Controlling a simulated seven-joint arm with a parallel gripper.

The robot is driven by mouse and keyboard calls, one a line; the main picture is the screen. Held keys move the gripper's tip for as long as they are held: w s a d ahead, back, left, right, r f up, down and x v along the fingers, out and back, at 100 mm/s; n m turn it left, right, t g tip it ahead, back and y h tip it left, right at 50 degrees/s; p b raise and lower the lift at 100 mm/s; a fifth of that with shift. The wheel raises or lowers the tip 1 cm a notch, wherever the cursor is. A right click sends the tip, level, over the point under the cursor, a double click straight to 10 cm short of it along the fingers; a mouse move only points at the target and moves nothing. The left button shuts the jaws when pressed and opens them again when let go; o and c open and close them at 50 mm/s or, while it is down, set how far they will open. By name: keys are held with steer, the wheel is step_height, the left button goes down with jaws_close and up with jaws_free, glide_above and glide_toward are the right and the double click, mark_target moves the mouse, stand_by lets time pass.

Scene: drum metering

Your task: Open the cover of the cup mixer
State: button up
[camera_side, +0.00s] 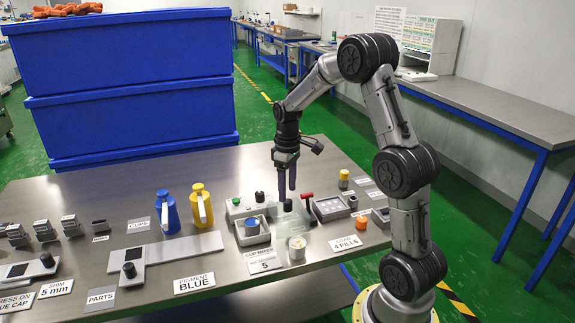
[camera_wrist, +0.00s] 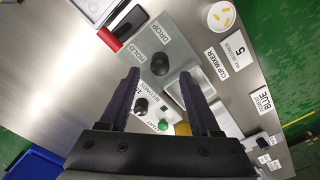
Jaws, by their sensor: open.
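The cup mixer (camera_side: 240,208) is a light box with a green button and a black dial. In the wrist view its panel (camera_wrist: 150,122) shows the green button (camera_wrist: 163,125) and the dial (camera_wrist: 141,105). A square white frame (camera_wrist: 178,84) lies beside the panel, partly behind a finger. In the side view a blue-rimmed round part (camera_side: 252,226) sits in front of the dial. I cannot tell which part is the cover. My gripper (camera_side: 287,194) is open and empty, right of the mixer; its fingers also show in the wrist view (camera_wrist: 160,73).
A grey plate marked HOLD and DROP (camera_wrist: 178,50), with a black knob (camera_wrist: 160,64), lies by the fingertips. A red handle (camera_side: 307,196) stands close right. A white tub (camera_side: 297,248) and the CUP MIXER card (camera_side: 262,262) lie in front. Yellow and blue jugs stand left.

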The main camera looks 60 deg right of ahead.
step_height(320, 180, up, 9)
stand_by(0.3)
steer(key=s+a+r+n+t, duration=0.1)
steer(key=s+a+r+t, duration=0.15)
steer(key=a+r, duration=0.35)
steer(key=s+a+r+n+t, duration=0.1)
steer(key=s+a+r+n, duration=0.2)
steer(key=a, duration=0.5)
steer(key=s+a+f+m+t, duration=0.1)
steer(key=s+a+f+m, duration=0.1)
steer(key=s+a, duration=0.2)
steer(key=s+a+f+m+t, duration=0.1)
steer(key=s+a+f+m, duration=0.1)
steer(key=s, duration=0.7)
steer(key=shift+a+f, duration=0.6)
steer(key=shift+a, duration=0.25)
